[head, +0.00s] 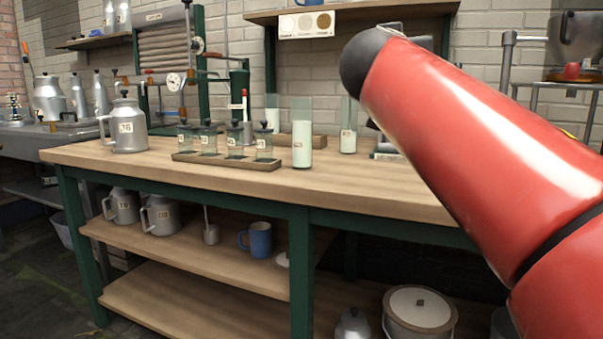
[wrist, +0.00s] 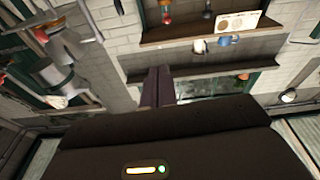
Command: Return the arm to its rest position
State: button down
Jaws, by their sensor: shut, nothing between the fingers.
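My red arm (head: 450,120) crosses the right side of the head view, its dark rounded joint raised in front of the brick wall and over the right part of the workbench (head: 390,195). My gripper (wrist: 158,70) shows in the wrist view as two dark fingers side by side, shut with nothing between them. They point toward the wall shelf and touch nothing that I can make out. In the head view I cannot make out the gripper.
The bench top holds a metal churn (head: 127,128), a wooden rack (head: 225,161) of small jars and tall glass cylinders (head: 302,150). A wall shelf (head: 345,11) is behind. Under the bench are more churns (head: 162,217), a blue mug (head: 260,240) and a lidded pot (head: 420,320).

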jog(key=s+f+n+g+y+p, duration=0.1)
jog(key=s+f+g, duration=0.3)
jog(key=s+f, duration=0.4)
jog(key=s+f+n+g+y+p, duration=0.1)
jog(key=s+f+g+y+p, duration=0.3)
jog(key=s+f, duration=0.5)
jog(key=s+f+n+g+y+p, duration=0.1)
jog(key=s+f+g, duration=0.4)
jog(key=f, duration=1.8)
jog(key=s+y+p, duration=0.1)
jog(key=s+p, duration=0.1)
jog(key=s, duration=0.2)
jog(key=shift+n+y, duration=0.4)
jog(key=shift+a, duration=0.1)
